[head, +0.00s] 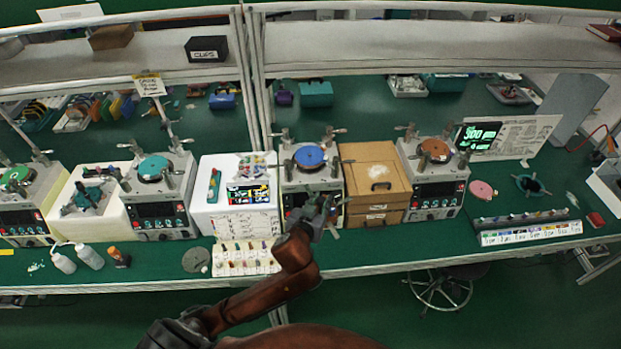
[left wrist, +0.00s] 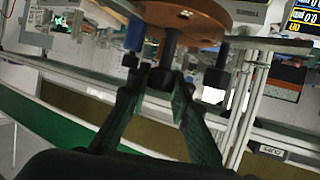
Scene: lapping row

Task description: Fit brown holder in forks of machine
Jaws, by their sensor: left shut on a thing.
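My left gripper (head: 319,208) is in front of the machine with the blue plate (head: 309,157). In the left wrist view its fingers (left wrist: 161,80) close on a dark stem of the brown holder (left wrist: 190,14), whose round brown disc fills the top of that picture. Dark pegs and a blue part show beside the stem. In the head view I cannot make out the holder at the gripper. Forks (head: 312,137) stand around the blue plate. Another machine to the right has an orange-brown plate (head: 436,149). My right gripper is not in view.
Brown wooden boxes (head: 374,185) stand close right of the blue-plate machine. A tray of small parts (head: 246,258) lies at the bench's front edge.

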